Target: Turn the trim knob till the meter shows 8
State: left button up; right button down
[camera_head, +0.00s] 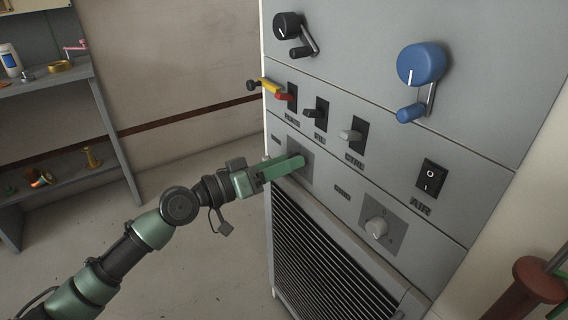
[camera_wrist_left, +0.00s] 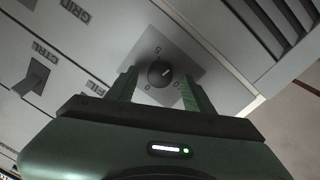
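A small dark round knob (camera_wrist_left: 160,73) with a white pointer sits on a grey square plate (camera_wrist_left: 170,50) with scale marks in the left wrist view. Whether it is the trim knob I cannot read. My left gripper (camera_wrist_left: 158,80) is open, one finger on each side of the knob, with a visible gap on both sides. In the head view the left gripper (camera_head: 298,162) reaches the panel and hides this knob; part of its plate (camera_head: 303,174) shows. A light grey knob (camera_head: 376,229) sits on another plate to the lower right. I see no meter. My right gripper is out of view.
Above the left gripper are several levers, including a grey one (camera_head: 352,135), a black crank (camera_head: 289,27) and a blue crank (camera_head: 421,64). A black rocker switch (camera_head: 431,180) is right. A vent grille (camera_head: 325,260) lies below. A shelf (camera_head: 60,77) stands left.

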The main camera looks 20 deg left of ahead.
pick_arm(q)
jog(key=b+v, duration=0.2)
jog(key=v, duration=0.6)
jog(key=shift+b, duration=0.3)
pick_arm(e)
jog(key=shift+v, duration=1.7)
pick_arm(q)
jog(key=shift+d, duration=0.1)
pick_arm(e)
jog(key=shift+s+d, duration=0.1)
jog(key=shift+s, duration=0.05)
